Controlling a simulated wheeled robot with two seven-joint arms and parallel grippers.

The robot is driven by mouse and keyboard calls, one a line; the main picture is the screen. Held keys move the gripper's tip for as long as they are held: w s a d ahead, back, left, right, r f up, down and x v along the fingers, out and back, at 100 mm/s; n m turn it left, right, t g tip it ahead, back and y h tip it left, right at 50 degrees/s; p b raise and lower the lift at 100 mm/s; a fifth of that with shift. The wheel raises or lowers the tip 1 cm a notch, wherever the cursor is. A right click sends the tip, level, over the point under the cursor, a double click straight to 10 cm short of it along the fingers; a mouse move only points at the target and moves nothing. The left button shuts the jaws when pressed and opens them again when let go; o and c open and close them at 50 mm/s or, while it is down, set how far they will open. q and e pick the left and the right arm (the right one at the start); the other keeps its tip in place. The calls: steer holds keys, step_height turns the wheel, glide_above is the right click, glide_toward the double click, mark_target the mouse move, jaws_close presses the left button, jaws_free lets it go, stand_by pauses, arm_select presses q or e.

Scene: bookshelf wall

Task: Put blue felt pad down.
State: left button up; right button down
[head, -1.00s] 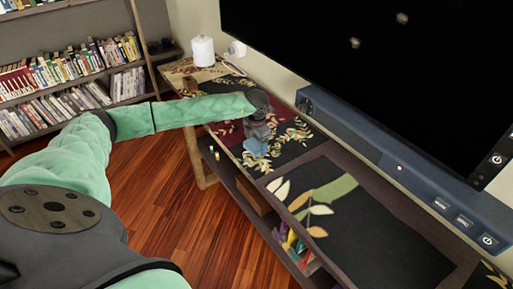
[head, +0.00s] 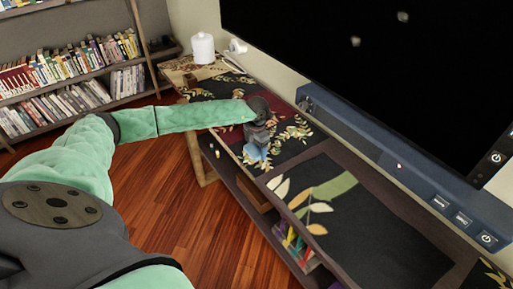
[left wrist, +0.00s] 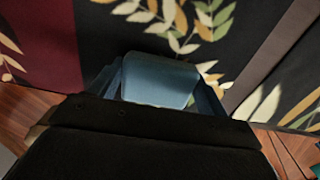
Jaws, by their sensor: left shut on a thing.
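The blue felt pad (left wrist: 160,80) shows in the left wrist view as a light blue, rounded flat piece between my gripper's fingers. In the head view the blue pad (head: 255,152) shows below my left gripper (head: 257,141), close over the patterned top of the low cabinet (head: 284,150). My left gripper is shut on the pad, and its fingers (left wrist: 160,92) flank it in the left wrist view. I cannot tell whether the pad touches the cabinet top. My right gripper is not in view.
A white jar (head: 203,48) stands at the cabinet's far end. A dark blue soundbar (head: 400,165) runs along the back under a large black screen (head: 390,70). The black leaf-patterned top (head: 365,225) nearer me is clear. A bookshelf (head: 70,85) stands behind on the left.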

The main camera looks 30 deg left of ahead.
mark_target(256, 148)
arm_select(q)
steer(key=o, duration=1.1)
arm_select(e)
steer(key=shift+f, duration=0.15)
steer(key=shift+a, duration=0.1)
arm_select(q)
steer(key=shift+r+p, duration=0.2)
steer(key=shift+p, duration=0.15)
steer(key=shift+r+p, duration=0.15)
steer(key=shift+p, duration=0.15)
steer(key=r+b, duration=0.1)
steer(key=r, duration=0.1)
steer(key=r+b, duration=0.1)
steer(key=r, duration=0.1)
steer(key=r+b, duration=0.1)
steer(key=r, duration=0.1)
steer(key=shift+s+d+r, duration=0.1)
steer(key=shift+s, duration=0.15)
steer(key=shift+r, duration=0.65)
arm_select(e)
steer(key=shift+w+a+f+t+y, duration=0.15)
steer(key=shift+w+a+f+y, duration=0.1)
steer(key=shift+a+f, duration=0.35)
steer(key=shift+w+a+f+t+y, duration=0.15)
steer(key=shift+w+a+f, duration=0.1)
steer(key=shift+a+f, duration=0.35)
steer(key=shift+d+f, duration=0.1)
